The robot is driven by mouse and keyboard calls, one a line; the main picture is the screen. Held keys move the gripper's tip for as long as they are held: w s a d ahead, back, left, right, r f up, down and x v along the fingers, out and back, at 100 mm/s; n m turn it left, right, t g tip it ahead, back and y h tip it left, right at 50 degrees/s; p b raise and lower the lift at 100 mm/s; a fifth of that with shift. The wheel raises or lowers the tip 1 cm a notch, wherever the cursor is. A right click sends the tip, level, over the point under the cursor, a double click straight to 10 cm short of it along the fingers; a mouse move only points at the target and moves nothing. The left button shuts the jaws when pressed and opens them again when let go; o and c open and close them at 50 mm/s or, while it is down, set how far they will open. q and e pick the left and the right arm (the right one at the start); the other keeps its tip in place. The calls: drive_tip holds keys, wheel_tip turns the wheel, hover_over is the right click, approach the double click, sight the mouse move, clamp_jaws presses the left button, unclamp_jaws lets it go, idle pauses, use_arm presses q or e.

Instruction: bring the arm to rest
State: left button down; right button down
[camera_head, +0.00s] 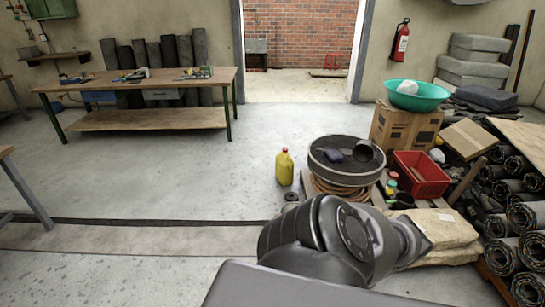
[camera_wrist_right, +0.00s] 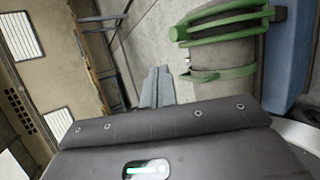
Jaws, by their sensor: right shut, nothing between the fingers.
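My right gripper (camera_wrist_right: 158,78) shows in the right wrist view as two grey fingers close together, shut and empty. Below it is the dark housing of my own wrist. In the head view a dark grey part of my right arm (camera_head: 335,240) is bent at the lower middle. My right gripper is not visible there. My left arm and gripper are in neither view.
A yellow jug (camera_head: 284,167), a round dark tub (camera_head: 346,160) and a red crate (camera_head: 420,175) stand beyond my arm. Stacked dark rolls (camera_head: 505,195) are at right. A workbench (camera_head: 140,88) stands at back left. The left floor is mostly clear. A green-banded grey object (camera_wrist_right: 225,45) is right of the fingers.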

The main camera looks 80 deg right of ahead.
drive_tip(key=shift+s+a+r, duration=0.15)
drive_tip(key=shift+s+r, duration=0.35)
